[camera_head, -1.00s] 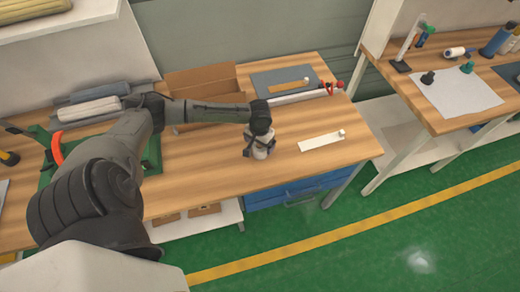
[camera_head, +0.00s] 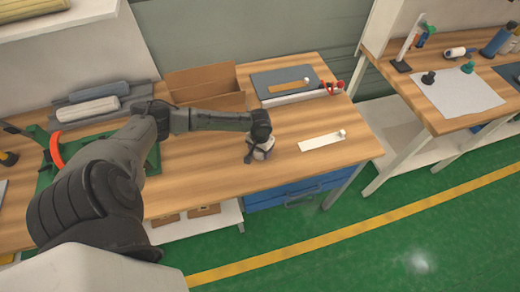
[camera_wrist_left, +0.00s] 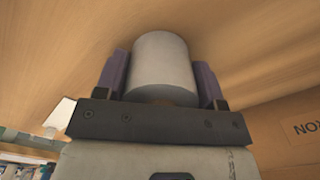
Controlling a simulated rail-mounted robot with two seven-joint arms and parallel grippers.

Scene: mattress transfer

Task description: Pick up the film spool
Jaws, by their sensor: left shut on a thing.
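The film spool, a pale whitish cylinder (camera_wrist_left: 162,65), stands between the two purple-grey finger pads of my left gripper (camera_wrist_left: 162,80) in the left wrist view. The fingers are shut on it, one on each side. In the head view the left gripper (camera_head: 257,150) is over the wooden table near its front edge, with the pale spool (camera_head: 264,153) partly hidden by the gripper. I cannot tell whether the spool touches the table. My right gripper is not in view.
A white strip (camera_head: 322,141) lies right of the gripper. A cardboard box (camera_head: 205,90) and a grey board (camera_head: 283,82) are behind it. A pale roll (camera_head: 88,110) lies in a grey tray at left. A second table (camera_head: 415,90) stands at right.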

